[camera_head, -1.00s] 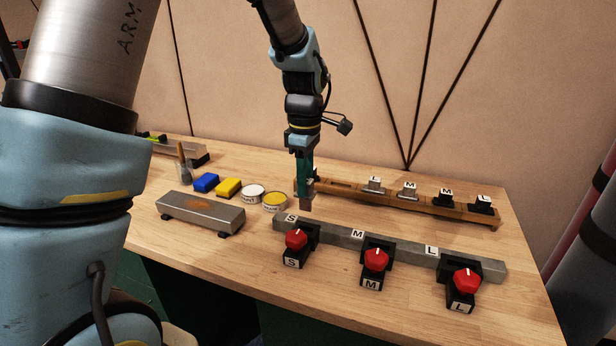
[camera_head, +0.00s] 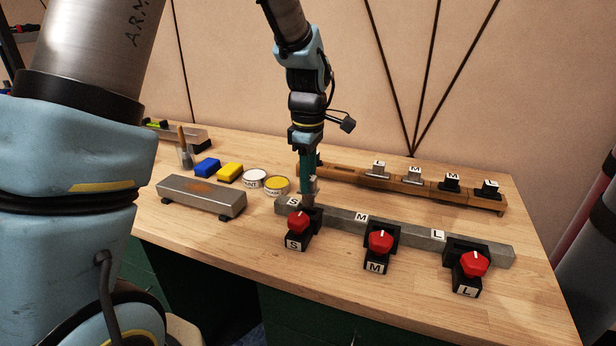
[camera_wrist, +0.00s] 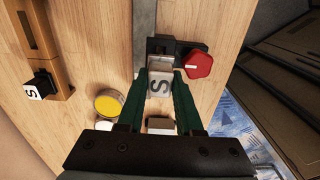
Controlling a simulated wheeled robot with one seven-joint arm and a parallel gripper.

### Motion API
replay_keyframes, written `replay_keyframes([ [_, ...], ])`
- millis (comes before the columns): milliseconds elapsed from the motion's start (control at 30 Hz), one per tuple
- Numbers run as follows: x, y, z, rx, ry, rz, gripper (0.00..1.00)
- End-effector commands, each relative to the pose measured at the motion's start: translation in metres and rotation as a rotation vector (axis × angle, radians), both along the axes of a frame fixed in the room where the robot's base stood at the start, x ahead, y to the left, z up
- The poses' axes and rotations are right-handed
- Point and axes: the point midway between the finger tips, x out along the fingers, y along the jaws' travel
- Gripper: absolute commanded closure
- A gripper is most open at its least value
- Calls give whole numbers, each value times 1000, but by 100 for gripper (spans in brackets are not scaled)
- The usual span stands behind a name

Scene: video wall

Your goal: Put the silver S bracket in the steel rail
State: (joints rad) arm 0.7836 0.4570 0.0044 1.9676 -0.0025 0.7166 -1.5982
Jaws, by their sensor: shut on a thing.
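The steel rail (camera_head: 405,231) lies along the front of the bench, with S, M and L labels and a black clamp with a red knob by each. My gripper (camera_head: 308,198) is down at the S end of the rail, beside the S clamp (camera_head: 298,224). The bracket is close against the black clamp body (camera_wrist: 162,47). I cannot tell whether it is fully seated. In the head view my fingers partly hide it.
A wooden rack (camera_head: 420,186) behind the rail holds silver and black brackets. Two open tins (camera_head: 276,185), sponges (camera_head: 230,172) and a grey metal block (camera_head: 202,195) stand to the left.

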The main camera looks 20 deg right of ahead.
Motion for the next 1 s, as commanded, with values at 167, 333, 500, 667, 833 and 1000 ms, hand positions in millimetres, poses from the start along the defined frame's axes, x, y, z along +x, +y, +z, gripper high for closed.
replay_keyframes([
  [167,0,0,0,0,0,0,100],
  [333,0,0,0,0,0,0,100],
  [500,0,0,-2,0,0,0,100],
  [667,0,0,-5,1,0,0,100],
  [833,1,0,-6,1,-1,1,100],
  [1000,0,0,-6,0,0,1,100],
])
